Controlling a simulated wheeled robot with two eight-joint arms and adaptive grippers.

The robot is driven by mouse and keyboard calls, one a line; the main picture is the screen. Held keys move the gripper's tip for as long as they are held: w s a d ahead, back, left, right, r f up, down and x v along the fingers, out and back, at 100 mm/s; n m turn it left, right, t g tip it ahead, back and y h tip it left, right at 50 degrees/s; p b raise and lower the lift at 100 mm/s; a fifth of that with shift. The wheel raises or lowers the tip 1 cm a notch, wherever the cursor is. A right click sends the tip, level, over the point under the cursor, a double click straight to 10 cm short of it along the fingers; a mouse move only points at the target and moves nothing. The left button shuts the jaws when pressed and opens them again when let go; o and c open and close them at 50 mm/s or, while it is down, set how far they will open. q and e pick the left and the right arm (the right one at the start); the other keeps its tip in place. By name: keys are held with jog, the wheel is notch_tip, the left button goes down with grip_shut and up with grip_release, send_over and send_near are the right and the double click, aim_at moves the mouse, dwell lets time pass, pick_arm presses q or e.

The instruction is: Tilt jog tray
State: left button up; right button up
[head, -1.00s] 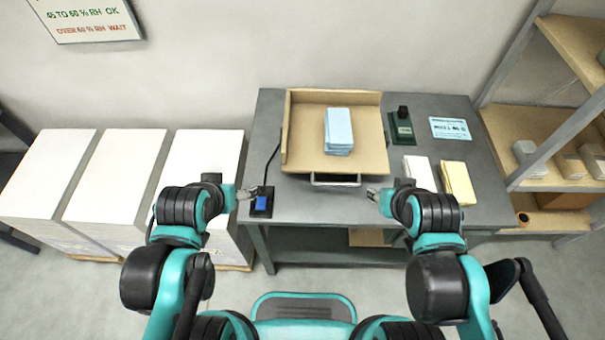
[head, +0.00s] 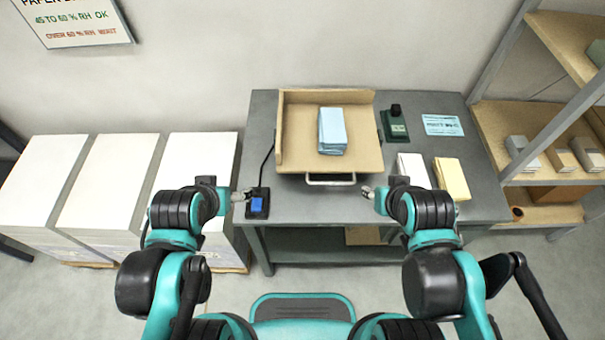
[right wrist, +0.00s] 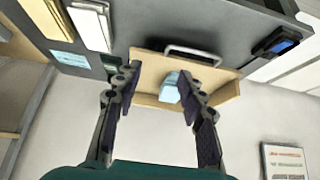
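The jog tray (head: 297,158) is a tan tray with raised walls at the back and left, on the grey table. A stack of light blue paper (head: 332,131) lies in it. A metal handle (head: 331,180) is on its front edge. My left gripper (head: 242,195) is near the blue-buttoned switch, left of the tray; its fingers are too small to judge. My right gripper (head: 369,191) is just right of the handle, apart from it. In the right wrist view its fingers (right wrist: 157,88) are spread and empty, with the tray (right wrist: 149,72) and handle (right wrist: 193,54) beyond.
A blue-buttoned switch (head: 257,203) with a cable sits at the table's front left. A dark green device (head: 394,124), a blue card (head: 442,125), a white stack (head: 413,169) and a yellow stack (head: 451,179) lie right of the tray. Shelves (head: 545,143) stand at right, white paper stacks (head: 110,181) at left.

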jog(key=shift+c, duration=0.3)
jog(key=shift+c, duration=0.7)
jog(key=n+g+b, duration=0.3)
jog(key=n+g, duration=0.2)
jog(key=n, duration=1.3)
send_near(334, 183)
jog(key=f+b, duration=0.1)
jog(key=f, duration=0.1)
jog(key=w+f+b, duration=0.1)
jog(key=f, duration=0.2)
jog(key=f+b, duration=0.1)
jog(key=f, duration=0.1)
jog(key=shift+w+f+b, duration=0.3)
grip_shut()
